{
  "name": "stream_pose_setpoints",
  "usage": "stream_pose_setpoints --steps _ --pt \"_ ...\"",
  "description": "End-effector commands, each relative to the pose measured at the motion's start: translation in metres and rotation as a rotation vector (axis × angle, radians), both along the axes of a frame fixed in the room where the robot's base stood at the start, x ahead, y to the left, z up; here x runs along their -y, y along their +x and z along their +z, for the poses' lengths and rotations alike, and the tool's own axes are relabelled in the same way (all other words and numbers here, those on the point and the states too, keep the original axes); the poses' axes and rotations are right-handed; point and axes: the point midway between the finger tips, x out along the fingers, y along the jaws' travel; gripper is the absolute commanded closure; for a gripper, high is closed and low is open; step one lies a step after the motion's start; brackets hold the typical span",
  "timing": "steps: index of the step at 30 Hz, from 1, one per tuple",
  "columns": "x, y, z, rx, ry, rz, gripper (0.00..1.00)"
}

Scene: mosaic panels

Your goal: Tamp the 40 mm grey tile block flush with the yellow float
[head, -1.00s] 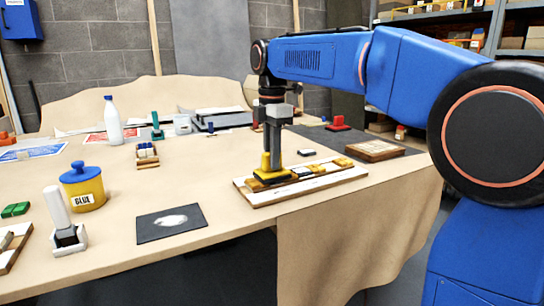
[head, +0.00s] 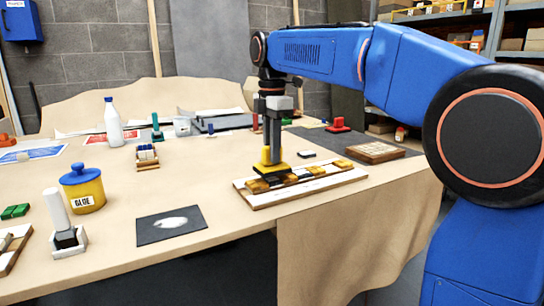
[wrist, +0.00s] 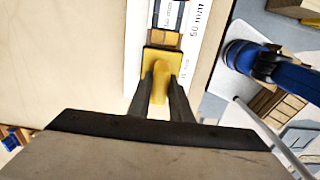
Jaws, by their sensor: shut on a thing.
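My gripper (head: 271,150) is shut on the upright handle of the yellow float (head: 268,170). In the wrist view my gripper (wrist: 161,97) grips that handle, and the float (wrist: 157,62) has its flat base down over the panel. The long pale mosaic panel (head: 265,203) lies at the table's front edge with a row of amber-brown tiles in it. In the wrist view a grey block (wrist: 168,16) sits in the row just beyond an amber tile (wrist: 160,37), ahead of the float. Whether the grey block stands proud cannot be told.
A wooden tray (head: 375,151) lies right of the panel, and a small dark block (head: 307,154) behind it. A dark mat (head: 171,223) lies to the left, with the glue pot (head: 84,187) further left. Bare table separates the mat and panel.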

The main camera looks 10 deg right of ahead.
Motion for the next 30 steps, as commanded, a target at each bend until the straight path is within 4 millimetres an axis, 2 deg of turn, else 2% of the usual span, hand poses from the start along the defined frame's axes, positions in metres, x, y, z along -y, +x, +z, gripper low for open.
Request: stream_pose_setpoints --steps 18,30 --pt "0.0 0.0 0.04 0.002 0.001 0.0 0.99" --pt "0.0 0.0 0.046 0.002 0.001 0.0 0.99"
